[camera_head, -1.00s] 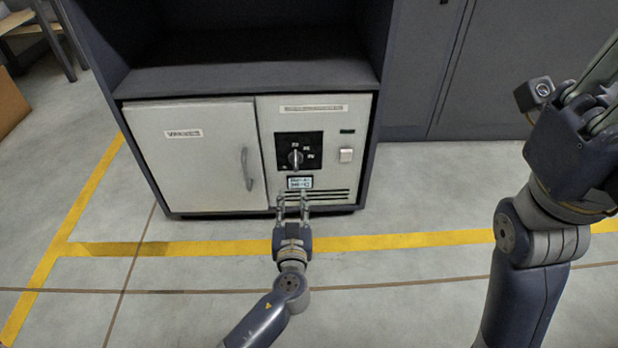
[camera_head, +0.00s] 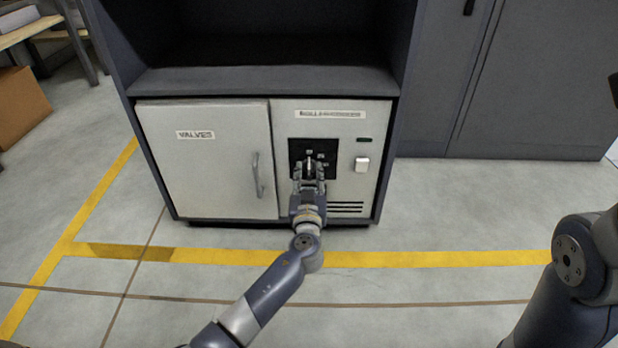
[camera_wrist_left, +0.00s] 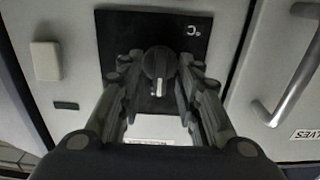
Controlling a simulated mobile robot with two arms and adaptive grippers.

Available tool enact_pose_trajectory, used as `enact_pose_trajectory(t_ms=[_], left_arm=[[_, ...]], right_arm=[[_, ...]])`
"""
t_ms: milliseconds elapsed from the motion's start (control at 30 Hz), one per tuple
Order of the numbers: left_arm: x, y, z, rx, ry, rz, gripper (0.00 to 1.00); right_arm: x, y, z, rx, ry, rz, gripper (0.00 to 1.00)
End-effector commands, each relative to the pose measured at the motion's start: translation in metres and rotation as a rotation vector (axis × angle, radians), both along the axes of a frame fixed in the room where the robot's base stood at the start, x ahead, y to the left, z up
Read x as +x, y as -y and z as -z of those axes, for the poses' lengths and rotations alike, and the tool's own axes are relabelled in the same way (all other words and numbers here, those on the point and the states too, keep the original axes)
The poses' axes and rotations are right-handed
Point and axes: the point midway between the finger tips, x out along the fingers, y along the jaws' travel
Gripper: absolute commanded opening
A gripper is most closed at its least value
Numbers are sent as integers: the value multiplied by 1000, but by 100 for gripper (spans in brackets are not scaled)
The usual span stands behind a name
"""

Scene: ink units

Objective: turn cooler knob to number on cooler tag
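The cooler knob (camera_wrist_left: 158,62) is round and black with a white pointer mark, on a black dial plate (camera_wrist_left: 190,25) marked °C. The pointer points up in the head view and down in the left wrist view. My left gripper (camera_head: 309,170) is in front of the dial. In the left wrist view its fingers (camera_wrist_left: 160,72) are open on either side of the knob; I cannot tell whether they touch it. Small white dial numbers are partly visible, too small to read. The tag below the dial is hidden behind the gripper. My right gripper is out of view.
A white door labelled VALVES (camera_head: 205,165) with a grey handle (camera_head: 257,175) is left of the cooler panel. A white switch (camera_head: 362,164) and green indicator are right of the dial. An open dark shelf (camera_head: 260,80) is above. The floor in front is clear.

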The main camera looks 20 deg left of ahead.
Motion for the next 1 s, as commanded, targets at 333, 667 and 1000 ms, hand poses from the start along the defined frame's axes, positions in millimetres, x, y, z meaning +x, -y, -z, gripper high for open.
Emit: enact_pose_trajectory(t_ms=[333,667,1000], left_arm=[[2,-1,0,0,-1,0,23],[2,-1,0,1,-1,0,0],[2,0,1,89,-27,0,0]], right_arm=[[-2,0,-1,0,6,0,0],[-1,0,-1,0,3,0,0],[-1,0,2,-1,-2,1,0]])
